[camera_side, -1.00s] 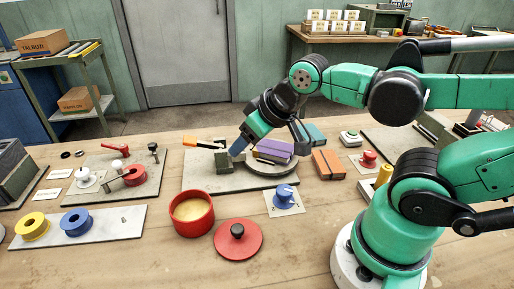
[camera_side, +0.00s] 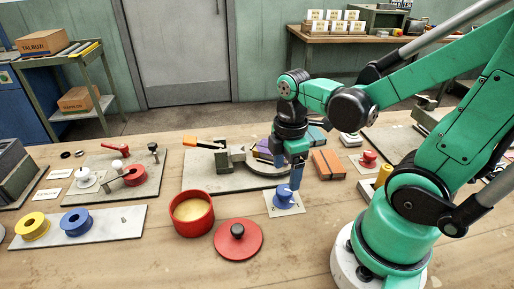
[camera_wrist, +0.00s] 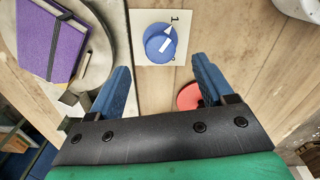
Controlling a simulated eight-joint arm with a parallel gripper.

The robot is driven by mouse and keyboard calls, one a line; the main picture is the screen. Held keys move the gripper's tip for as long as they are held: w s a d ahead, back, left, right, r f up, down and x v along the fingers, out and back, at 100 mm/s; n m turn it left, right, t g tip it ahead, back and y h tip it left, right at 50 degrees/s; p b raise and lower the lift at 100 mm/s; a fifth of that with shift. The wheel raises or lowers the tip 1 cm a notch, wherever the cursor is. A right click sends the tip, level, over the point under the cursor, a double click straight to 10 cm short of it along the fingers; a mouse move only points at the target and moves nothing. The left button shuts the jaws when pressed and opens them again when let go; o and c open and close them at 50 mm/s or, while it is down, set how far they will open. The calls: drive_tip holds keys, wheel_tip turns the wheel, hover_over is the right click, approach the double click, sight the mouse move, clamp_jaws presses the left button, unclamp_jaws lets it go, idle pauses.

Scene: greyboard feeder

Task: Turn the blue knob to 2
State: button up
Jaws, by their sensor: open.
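The blue knob (camera_side: 284,196) sits on a small white plate (camera_side: 271,207) on the bench. In the wrist view the blue knob (camera_wrist: 160,43) is round with a white pointer on top, and a digit 1 is printed on the plate near its upper right. The pointer's exact setting is hard to read. My gripper (camera_side: 296,184) points down just above and slightly behind the knob in the side view. In the wrist view my gripper (camera_wrist: 161,70) is open, its two blue fingers apart and empty, with the knob beyond the gap between them.
A red pot (camera_side: 193,213) and its red lid (camera_side: 237,241) stand left of and in front of the knob. An orange box (camera_side: 328,164) lies to the right. A purple book (camera_wrist: 52,38) lies on a round grey turntable at the wrist view's left.

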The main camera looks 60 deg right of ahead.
sight(284, 189)
drive_tip(key=shift+f, duration=2.2)
clamp_jaws()
